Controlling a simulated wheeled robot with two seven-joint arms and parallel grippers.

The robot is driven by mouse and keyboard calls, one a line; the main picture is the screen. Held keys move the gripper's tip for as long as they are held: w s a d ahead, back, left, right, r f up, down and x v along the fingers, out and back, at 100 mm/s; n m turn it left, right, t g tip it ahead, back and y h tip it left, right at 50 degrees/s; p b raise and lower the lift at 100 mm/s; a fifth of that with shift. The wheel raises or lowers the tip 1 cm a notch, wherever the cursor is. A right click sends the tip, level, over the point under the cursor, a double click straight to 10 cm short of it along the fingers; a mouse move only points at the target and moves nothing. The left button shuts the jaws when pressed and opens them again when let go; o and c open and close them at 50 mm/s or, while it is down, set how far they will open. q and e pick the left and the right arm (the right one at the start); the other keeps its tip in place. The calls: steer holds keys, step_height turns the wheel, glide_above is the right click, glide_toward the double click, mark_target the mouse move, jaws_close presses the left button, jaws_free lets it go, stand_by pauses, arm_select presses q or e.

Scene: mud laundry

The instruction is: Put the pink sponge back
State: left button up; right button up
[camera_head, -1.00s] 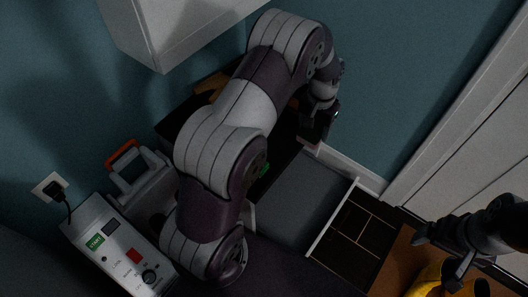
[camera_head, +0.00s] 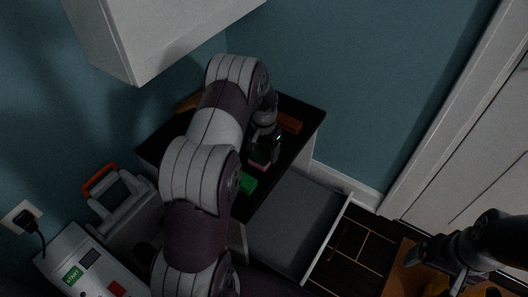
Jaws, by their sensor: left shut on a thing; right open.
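My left gripper (camera_head: 264,152) is over the black top of a white cabinet (camera_head: 304,112). It is shut on a small, dark pinkish block, which appears to be the pink sponge (camera_head: 260,166). The sponge is partly hidden and dim, and I cannot tell whether it touches the top. The cabinet's drawer (camera_head: 290,222) is pulled out, and the visible part of its grey inside is empty. My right gripper (camera_head: 447,268) is open and empty at the lower right.
A green block (camera_head: 248,184) and a reddish-brown block (camera_head: 290,122) lie on the cabinet top. A wall cabinet (camera_head: 150,40) hangs above left. A grey container with an orange handle (camera_head: 98,179) and a white control box (camera_head: 85,265) stand at left. A door (camera_head: 480,150) is at right.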

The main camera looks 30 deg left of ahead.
mark_target(264, 151)
arm_select(q)
steer(key=shift+f, duration=0.15)
steer(key=o, duration=1)
step_height(264, 151, up, 12)
steer(key=p, duration=0.5)
steer(key=s+d+r, duration=0.2)
steer(key=s+d, duration=0.2)
steer(key=s, duration=0.2)
steer(key=s+d+r+t, duration=0.1)
steer(key=s+d+r, duration=0.2)
steer(key=s, duration=0.4)
steer(key=s+d+r, duration=0.2)
steer(key=s+d, duration=0.3)
steer(key=s, duration=0.1)
steer(key=shift+s+r+n, duration=0.3)
steer(key=shift+s+r, duration=0.1)
